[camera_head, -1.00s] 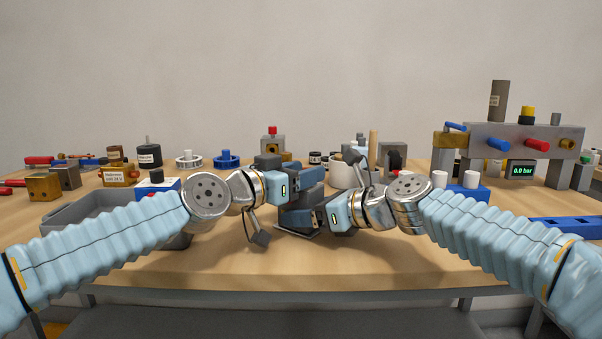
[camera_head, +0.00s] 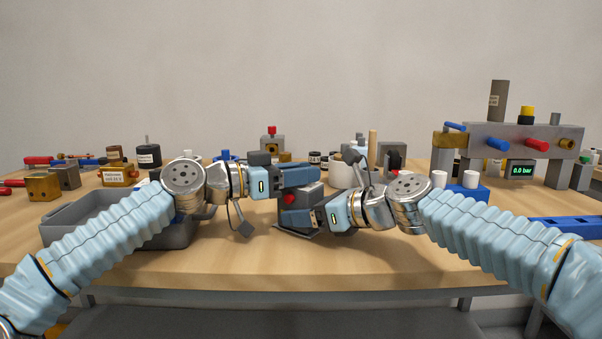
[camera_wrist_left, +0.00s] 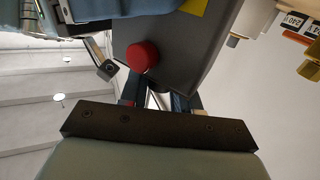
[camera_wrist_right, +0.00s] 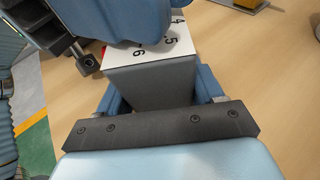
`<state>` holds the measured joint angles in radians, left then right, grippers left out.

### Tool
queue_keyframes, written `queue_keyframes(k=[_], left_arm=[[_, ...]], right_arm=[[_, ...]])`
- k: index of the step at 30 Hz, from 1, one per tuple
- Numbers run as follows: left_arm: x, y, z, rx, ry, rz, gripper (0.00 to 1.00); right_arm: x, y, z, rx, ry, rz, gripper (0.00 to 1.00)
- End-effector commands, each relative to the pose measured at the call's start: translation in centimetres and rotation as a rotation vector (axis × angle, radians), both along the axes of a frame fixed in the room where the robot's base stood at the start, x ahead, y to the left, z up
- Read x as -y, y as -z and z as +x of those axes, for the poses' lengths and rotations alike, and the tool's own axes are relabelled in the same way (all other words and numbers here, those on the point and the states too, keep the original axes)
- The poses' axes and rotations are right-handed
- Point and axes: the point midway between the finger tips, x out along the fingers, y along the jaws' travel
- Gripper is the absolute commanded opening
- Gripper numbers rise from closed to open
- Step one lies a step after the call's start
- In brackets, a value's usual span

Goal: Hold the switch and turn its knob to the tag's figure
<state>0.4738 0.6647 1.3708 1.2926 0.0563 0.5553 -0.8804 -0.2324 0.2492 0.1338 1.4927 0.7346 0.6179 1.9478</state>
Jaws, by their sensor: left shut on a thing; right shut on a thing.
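The switch is a grey box (camera_head: 310,190) with a red button (camera_head: 289,197) on its side, standing near the middle of the table. My right gripper (camera_head: 308,217) is shut on its body low down. In the right wrist view the box (camera_wrist_right: 150,85) sits between the fingers, and its white dial plate (camera_wrist_right: 165,45) shows 4, 5 and 6. My left gripper (camera_head: 308,174) is over the top of the switch, shut on what appears to be the knob, which the fingers hide. The left wrist view shows the red button (camera_wrist_left: 143,57) close up. The knob's pointer is hidden.
A grey tray (camera_head: 62,232) stands left, under my left arm. A valve rig (camera_head: 510,133) with a 0.0 bar display (camera_head: 522,170) stands right. A white cup (camera_head: 343,174) and other parts stand behind the switch. The table front is clear.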

Motion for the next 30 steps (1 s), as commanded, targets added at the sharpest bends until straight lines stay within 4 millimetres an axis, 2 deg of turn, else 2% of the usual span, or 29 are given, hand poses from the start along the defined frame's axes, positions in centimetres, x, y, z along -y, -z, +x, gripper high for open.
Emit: queue_keyframes(k=[9,10,14,23,26,30], left_arm=[[0.1,0.0,-0.1,0.002,0.016,0.001,0.01],[0.1,0.0,-0.1,0.002,0.016,0.001,0.33],[0.0,0.0,0.0,0.002,0.015,0.002,0.51],[-0.2,0.0,0.0,0.001,0.013,0.001,0.51],[-1.2,0.1,-0.3,0.000,0.010,0.001,0.51],[-3.5,0.1,-1.2,0.001,0.008,0.001,0.51]], right_arm=[[-0.1,0.0,0.0,-0.002,-0.001,0.001,0.40],[-0.1,0.0,0.0,-0.002,-0.001,0.001,0.40],[-0.1,0.1,0.0,-0.003,-0.001,0.001,0.40],[0.0,0.1,0.0,-0.003,-0.001,0.001,0.40],[0.0,0.1,0.0,-0.002,0.000,0.000,0.40],[0.0,0.1,0.0,-0.002,0.000,0.000,0.40]])
